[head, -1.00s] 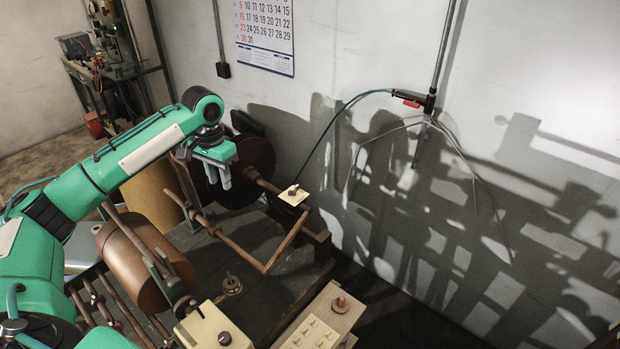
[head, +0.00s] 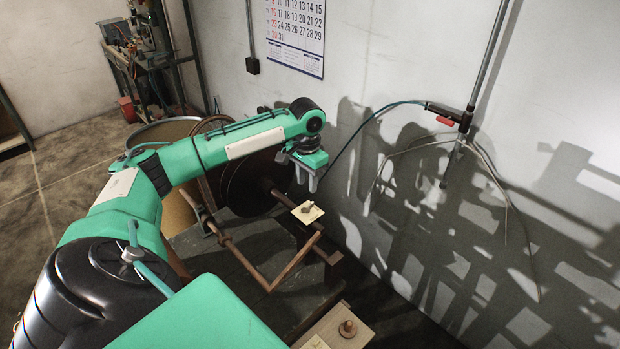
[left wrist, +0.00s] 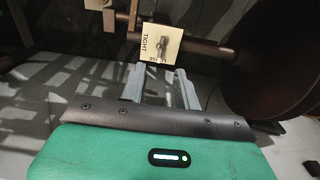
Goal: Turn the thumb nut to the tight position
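The thumb nut (head: 307,208) is a small dark grey piece on a cream plate (head: 315,216) at the end of a brown shaft, near the wall. In the left wrist view the nut (left wrist: 162,44) shows on the plate (left wrist: 148,66), with the word TIGHT along the plate's left part. My left gripper (head: 305,183) is close above and behind the plate in the head view. In the left wrist view its fingers (left wrist: 160,74) are apart with nothing gripped, and the plate shows between and beyond their tips. Whether they touch it I cannot tell. My right gripper is not in view.
A large dark disc (head: 245,186) stands beside the shaft, also at the right of the left wrist view (left wrist: 275,60). A brown bar frame (head: 270,285) extends below the plate. A wooden block with a knob (head: 348,328) is at the bottom. The wall carries a hose and pipe (head: 490,55).

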